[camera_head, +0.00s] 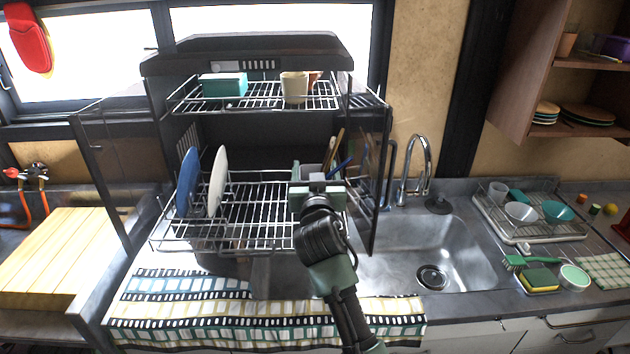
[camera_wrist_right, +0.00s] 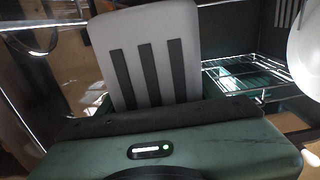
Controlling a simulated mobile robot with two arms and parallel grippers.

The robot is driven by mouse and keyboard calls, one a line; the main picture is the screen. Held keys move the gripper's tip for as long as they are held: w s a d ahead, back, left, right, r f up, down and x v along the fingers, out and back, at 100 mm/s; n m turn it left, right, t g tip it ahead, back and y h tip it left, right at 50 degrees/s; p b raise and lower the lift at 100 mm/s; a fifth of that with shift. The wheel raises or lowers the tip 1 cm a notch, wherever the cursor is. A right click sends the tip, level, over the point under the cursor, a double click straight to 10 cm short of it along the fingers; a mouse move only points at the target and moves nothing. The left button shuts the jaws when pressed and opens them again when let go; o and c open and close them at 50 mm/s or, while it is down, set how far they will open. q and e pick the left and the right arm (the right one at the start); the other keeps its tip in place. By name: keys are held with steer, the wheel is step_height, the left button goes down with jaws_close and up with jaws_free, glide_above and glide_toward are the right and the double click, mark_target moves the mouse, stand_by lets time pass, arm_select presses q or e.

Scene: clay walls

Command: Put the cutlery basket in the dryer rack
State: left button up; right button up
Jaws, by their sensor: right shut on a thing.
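The dryer rack (camera_head: 225,235) is a dark cabinet with an upper and a lower wire shelf, its glass doors swung open. My right gripper (camera_head: 318,183) is at the right part of the lower shelf, shut on the cutlery basket (camera_head: 308,170). The basket is mostly hidden behind the gripper in the head view; wooden and blue handles (camera_head: 340,164) rise behind it. In the right wrist view, the basket shows as a grey wall with dark slots (camera_wrist_right: 164,18), upright beyond the gripper. I cannot tell whether its base touches the wires. My left gripper is not in view.
A blue plate (camera_head: 187,182) and a white plate (camera_head: 217,181) stand at the lower shelf's left; its middle is clear. The upper shelf holds a teal box (camera_head: 223,85) and cups (camera_head: 294,87). The open right door (camera_head: 379,190) stands close right of my gripper, before the sink (camera_head: 455,250).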

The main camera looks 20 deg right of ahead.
step_height(320, 180, down, 3)
steer(key=shift+r, duration=0.1)
steer(key=shift+f, duration=0.45)
steer(key=o, duration=1.4)
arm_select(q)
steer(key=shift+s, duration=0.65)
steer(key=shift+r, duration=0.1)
arm_select(e)
steer(key=shift+r, duration=0.25)
steer(key=shift+f, duration=0.15)
